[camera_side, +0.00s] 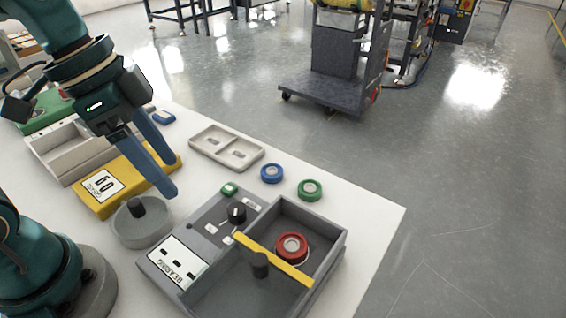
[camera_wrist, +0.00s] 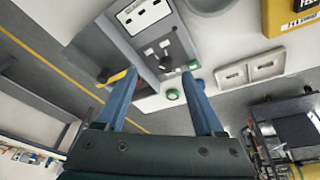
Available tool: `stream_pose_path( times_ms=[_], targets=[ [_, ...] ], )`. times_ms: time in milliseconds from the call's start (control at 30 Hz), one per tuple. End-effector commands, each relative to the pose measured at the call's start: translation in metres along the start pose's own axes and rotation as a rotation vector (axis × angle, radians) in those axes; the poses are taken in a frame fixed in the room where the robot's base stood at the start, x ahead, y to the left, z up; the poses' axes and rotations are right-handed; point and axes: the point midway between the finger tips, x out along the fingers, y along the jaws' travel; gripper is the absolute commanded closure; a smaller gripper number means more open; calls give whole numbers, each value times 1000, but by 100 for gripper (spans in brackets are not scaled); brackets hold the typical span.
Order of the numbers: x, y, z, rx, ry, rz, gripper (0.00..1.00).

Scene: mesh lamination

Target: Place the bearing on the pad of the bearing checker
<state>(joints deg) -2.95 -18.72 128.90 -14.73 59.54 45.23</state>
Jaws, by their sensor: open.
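The grey bearing checker (camera_side: 208,222) stands at the front of the table, with a label, a black knob and a walled bay. A red bearing (camera_side: 291,246) lies inside the bay, beside the yellow bar (camera_side: 272,259). A pale curved edge shows beside the bearing; the pad is mostly hidden under it. A blue bearing (camera_side: 272,173) and a green bearing (camera_side: 310,189) lie on the table behind the checker. The green bearing also shows in the wrist view (camera_wrist: 172,95). My gripper (camera_side: 173,179) is open and empty, raised left of the checker; its fingers frame the wrist view (camera_wrist: 159,73).
A round grey pot (camera_side: 141,231) with a black knob stands left of the checker. A yellow box (camera_side: 108,186), a pale bin (camera_side: 70,150) and a two-pocket tray (camera_side: 226,147) lie behind. The table's right corner is clear. A cart (camera_side: 335,85) stands on the floor.

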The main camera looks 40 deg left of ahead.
Motion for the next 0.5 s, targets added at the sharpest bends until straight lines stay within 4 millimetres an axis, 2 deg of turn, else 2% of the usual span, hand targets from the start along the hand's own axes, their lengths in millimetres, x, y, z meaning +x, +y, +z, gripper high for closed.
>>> stream_pose_path(
  times_ms=[100,233,333,500],
  targets=[
    [-7,-3,20,-224,61,-139,30],
    [-11,-8,34,-418,140,-234,30],
    [-12,-10,40,-511,186,-272,30],
    [-13,-12,43,-569,214,-291,30]
  ],
)
